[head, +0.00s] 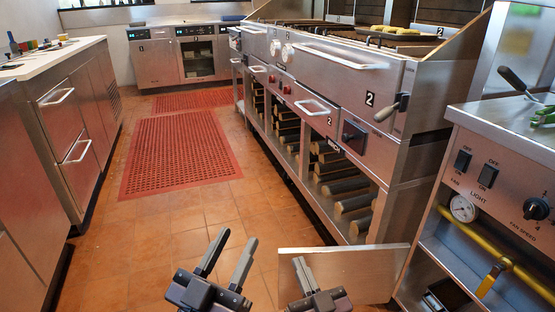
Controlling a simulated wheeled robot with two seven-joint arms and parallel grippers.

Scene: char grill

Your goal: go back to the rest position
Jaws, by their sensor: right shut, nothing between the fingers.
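My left gripper (236,240) is at the bottom middle of the head view, raised over the tiled floor. Its two dark fingers stand apart with nothing between them. My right gripper (300,263) is just to its right, lower in the picture. Its fingers are together and hold nothing. It appears in front of a flat metal panel (345,268); I cannot tell whether they touch. The lower parts of both arms are cut off by the picture's bottom edge.
The steel char grill (335,75), with logs (350,187) on its lower shelf, runs along the right. A control unit (500,180) stands nearer at right. Steel drawers (75,120) line the left. The tiled aisle with red mats (180,150) is clear.

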